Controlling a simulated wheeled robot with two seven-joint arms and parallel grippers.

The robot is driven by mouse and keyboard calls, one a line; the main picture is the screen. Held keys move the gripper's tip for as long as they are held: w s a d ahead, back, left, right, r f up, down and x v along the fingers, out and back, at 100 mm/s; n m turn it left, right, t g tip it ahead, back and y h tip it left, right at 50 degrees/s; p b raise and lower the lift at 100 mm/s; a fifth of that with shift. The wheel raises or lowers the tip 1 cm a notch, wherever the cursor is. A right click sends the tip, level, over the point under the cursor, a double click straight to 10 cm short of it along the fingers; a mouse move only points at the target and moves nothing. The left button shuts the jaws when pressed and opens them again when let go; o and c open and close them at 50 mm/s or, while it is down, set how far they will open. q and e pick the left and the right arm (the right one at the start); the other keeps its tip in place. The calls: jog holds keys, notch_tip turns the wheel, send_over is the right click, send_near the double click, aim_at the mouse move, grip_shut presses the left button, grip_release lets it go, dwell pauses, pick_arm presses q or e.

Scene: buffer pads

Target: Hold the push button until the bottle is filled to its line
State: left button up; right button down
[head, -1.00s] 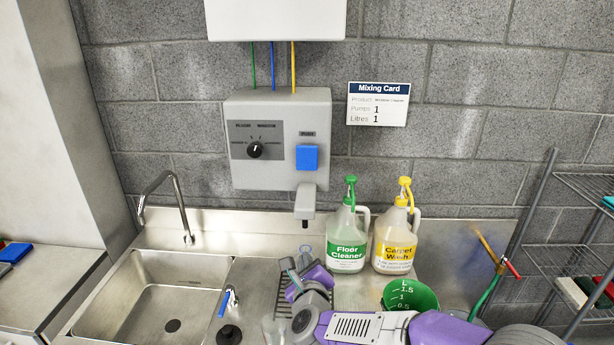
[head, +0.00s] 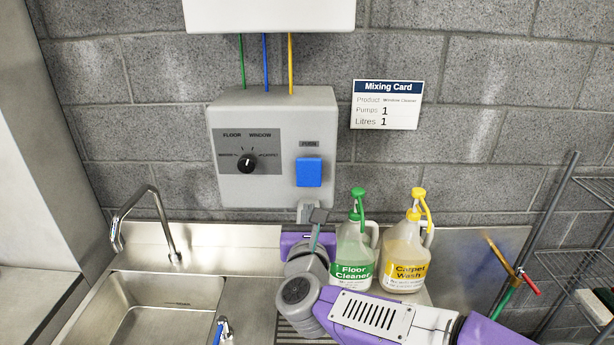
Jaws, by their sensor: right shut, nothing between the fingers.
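The blue push button (head: 308,172) sits on the right of the grey dispenser box (head: 230,188), under a "PUSH" label. My right gripper (head: 318,216) is shut and empty. Its fingertips point up, a little below the button and apart from it in the picture. They cover most of the dispenser's spout. The bottle under the spout is hidden behind my right gripper and arm, so its fill level and line cannot be seen. My left gripper is not in view.
The black selector dial (head: 247,163) is left of the button. A mixing card (head: 387,104) reads Window Cleaner, pumps 1, litres 1. Floor Cleaner (head: 354,272) and Carpet Wash (head: 405,276) jugs stand close right of my gripper. A sink (head: 165,300) is left; a wire rack is right.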

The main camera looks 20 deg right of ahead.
aim_at(311, 174)
jog(key=p+x, duration=0.3)
jog(key=x, duration=1)
jog(key=shift+w+d, duration=0.1)
jog(key=shift+w, duration=0.25)
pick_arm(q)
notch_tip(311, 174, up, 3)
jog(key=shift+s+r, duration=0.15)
pick_arm(e)
jog(key=shift+d, duration=0.1)
